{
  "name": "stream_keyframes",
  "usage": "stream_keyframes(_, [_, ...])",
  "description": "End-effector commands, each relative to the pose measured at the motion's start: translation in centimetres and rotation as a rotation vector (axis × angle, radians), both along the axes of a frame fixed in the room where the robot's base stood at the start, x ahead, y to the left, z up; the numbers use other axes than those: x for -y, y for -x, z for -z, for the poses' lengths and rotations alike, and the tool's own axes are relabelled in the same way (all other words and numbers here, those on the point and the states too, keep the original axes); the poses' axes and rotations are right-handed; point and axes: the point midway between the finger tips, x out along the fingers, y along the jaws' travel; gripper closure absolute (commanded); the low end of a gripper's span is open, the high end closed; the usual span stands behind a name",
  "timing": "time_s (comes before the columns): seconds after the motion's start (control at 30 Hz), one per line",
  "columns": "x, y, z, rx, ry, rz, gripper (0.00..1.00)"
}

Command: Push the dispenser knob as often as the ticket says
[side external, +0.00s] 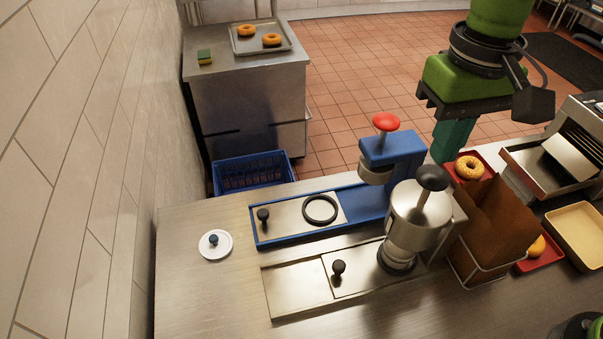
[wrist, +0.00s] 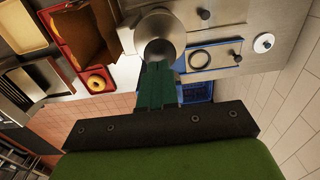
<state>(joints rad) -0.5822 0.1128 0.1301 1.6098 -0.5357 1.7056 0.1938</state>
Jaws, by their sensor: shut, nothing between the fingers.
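A steel dispenser (side external: 415,215) with a black knob (side external: 432,178) on top stands on the counter. Behind it stands a blue press (side external: 392,150) with a red knob (side external: 386,122). My gripper (side external: 447,156) is shut and empty, its teal fingers pointing down, right of the red knob and behind the black knob. In the wrist view the shut fingers (wrist: 158,68) appear just below a round steel body (wrist: 150,22); whether they touch anything there cannot be told. The red knob is not seen in the wrist view. No readable ticket shows in either view.
A brown bag-like holder (side external: 497,222) in a wire rack stands right of the dispenser. A red tray (side external: 484,170) with a bagel lies behind it. A white lid (side external: 215,245) lies at the left. A blue crate (side external: 252,173) is behind the counter. The counter's front left is clear.

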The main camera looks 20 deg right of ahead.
Motion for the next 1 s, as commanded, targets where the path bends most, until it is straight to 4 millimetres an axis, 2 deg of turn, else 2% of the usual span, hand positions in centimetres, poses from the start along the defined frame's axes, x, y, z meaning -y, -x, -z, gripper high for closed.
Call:
stream_keyframes(0.3, [0.0, 0.0, -3.3, 0.002, -0.002, 0.000, 1.00])
stream_keyframes(0.5, [0.0, 0.0, -4.7, 0.001, -0.001, 0.000, 1.00])
stream_keyframes(0.9, [-0.1, -0.4, -4.9, 0.019, -0.006, -0.019, 1.00])
stream_keyframes(1.0, [-0.3, -0.7, -3.5, 0.036, -0.018, -0.071, 1.00])
